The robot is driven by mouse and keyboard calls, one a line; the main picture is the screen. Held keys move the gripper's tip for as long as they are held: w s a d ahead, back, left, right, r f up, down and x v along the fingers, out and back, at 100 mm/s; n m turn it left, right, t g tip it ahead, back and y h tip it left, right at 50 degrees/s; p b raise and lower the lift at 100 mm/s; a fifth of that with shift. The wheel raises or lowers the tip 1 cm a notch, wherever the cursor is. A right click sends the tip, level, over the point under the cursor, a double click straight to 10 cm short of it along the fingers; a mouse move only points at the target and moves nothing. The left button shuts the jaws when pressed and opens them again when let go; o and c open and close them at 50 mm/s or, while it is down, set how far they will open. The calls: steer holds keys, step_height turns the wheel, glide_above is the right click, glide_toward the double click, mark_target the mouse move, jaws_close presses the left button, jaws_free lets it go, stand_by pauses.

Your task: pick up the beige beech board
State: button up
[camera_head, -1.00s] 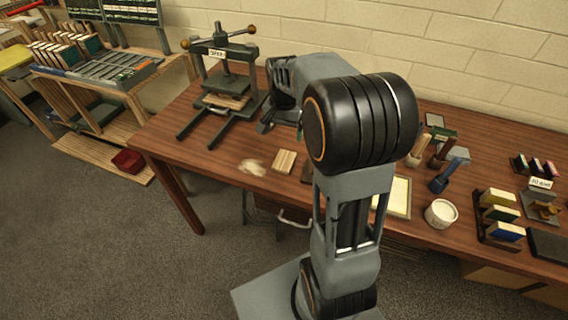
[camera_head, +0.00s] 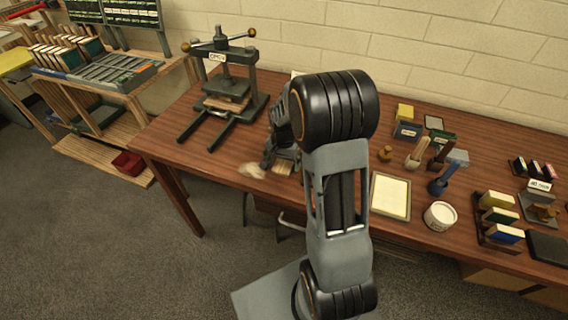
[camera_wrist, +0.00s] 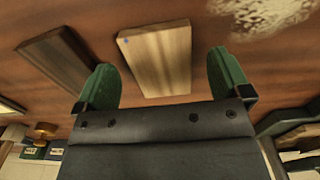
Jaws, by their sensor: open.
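The beige beech board (camera_wrist: 160,62) is a pale wooden block lying on the table; it shows in the wrist view just beyond and between my fingertips, apart from them. In the head view, only part of the beech board (camera_head: 281,168) shows, beside and below my gripper (camera_head: 280,158). In the wrist view my gripper (camera_wrist: 165,85) is open and empty, with a green finger on each side. A darker brown board (camera_wrist: 62,60) lies to the left of the beech board in the wrist view; my arm hides it in the head view.
A pale patch (camera_head: 251,170) lies left of the beech board on the table (camera_head: 190,150). A dark press (camera_head: 222,88) stands at the back left. A framed pale sheet (camera_head: 390,196), a white tub (camera_head: 440,214) and several tools stand to the right.

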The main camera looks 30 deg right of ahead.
steer(key=shift+f, duration=0.55)
steer(key=shift+c, duration=0.4)
steer(key=c, duration=0.9)
steer(key=shift+r, duration=0.2)
steer(key=shift+c, duration=0.2)
